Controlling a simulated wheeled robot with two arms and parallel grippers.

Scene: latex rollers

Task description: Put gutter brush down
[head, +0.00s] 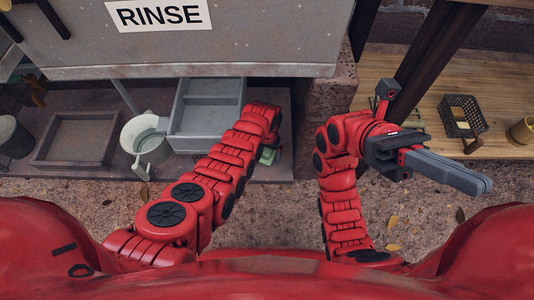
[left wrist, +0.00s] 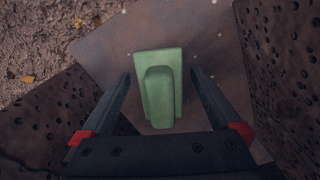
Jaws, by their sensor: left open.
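A green brush-like object (left wrist: 160,100), a flat block with a raised handle, shows in the left wrist view; I take it for the gutter brush. It appears to lie on a brown, rusty slab (left wrist: 110,45); its bristles cannot be seen. My left gripper (left wrist: 160,73) is open, one finger on each side of it, with gaps showing. In the head view a bit of the green object (head: 268,156) shows beside the end of my left arm, which hides that gripper. My right gripper (head: 474,182) is shut and empty at the right, above the ground.
A grey two-part tray (head: 207,120), a white watering can or jug (head: 147,142) and a shallow brown tray (head: 76,138) stand on the low shelf under the RINSE tank (head: 240,40). Pitted stone blocks (left wrist: 285,60) flank the slab. A black basket (head: 463,117) is on the wooden bench.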

